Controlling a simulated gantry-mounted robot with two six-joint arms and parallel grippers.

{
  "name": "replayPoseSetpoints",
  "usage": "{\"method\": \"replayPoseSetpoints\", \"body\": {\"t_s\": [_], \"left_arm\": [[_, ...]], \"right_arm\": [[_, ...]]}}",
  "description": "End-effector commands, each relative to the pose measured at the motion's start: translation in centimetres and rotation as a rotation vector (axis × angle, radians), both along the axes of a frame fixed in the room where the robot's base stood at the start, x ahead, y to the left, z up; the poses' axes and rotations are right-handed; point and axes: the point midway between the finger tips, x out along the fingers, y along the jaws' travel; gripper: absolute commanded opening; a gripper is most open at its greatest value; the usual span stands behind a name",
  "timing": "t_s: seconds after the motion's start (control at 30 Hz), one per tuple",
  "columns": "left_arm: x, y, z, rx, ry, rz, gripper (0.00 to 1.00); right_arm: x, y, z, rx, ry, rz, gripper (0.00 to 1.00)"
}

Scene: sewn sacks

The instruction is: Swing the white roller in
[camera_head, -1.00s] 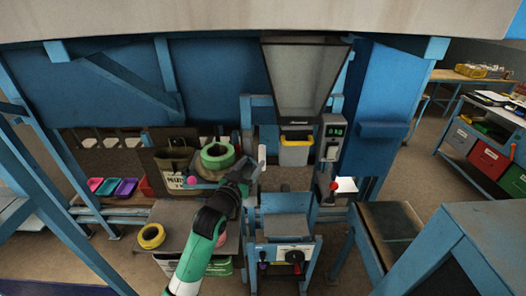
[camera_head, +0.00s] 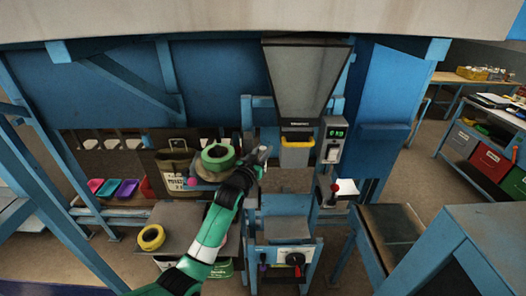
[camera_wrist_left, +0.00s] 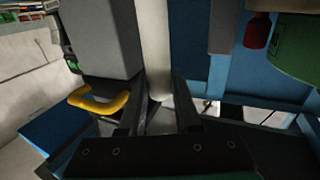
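The white roller (camera_wrist_left: 153,45) runs from the top of the left wrist view down to a rounded end between my left gripper's fingers. My left gripper (camera_head: 265,153) is beside the green ring in the head view. In the left wrist view, its two dark fingers (camera_wrist_left: 159,88) stand on either side of the roller's lower end. They are apart, but I cannot tell whether they press on the roller. In the head view the roller is mostly lost behind or among the fingers. My right gripper is not in view.
A green ring (camera_head: 218,156) sits just left of the gripper. A hopper (camera_head: 301,82) and control box (camera_head: 333,140) stand to the right. A yellow ring (camera_head: 151,237) lies on the grey table at lower left. A yellow handle (camera_wrist_left: 98,103) shows near the fingers.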

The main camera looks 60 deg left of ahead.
Motion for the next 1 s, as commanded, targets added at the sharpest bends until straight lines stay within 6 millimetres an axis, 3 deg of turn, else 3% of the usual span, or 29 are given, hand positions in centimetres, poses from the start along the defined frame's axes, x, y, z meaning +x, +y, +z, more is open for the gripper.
{"method": "replayPoseSetpoints", "body": {"t_s": [0.03, 0.17, 1.0], "left_arm": [[-0.01, -0.01, -0.01, 0.0, 0.0, 0.0, 0.2], [-0.01, -0.01, -0.01, 0.0, 0.0, 0.0, 0.0], [-0.01, -0.02, -0.01, 0.0, 0.0, 0.0, 0.0]], "right_arm": [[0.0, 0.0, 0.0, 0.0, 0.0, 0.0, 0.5], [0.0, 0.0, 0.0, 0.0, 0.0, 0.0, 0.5], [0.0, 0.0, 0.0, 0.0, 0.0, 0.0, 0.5]]}}
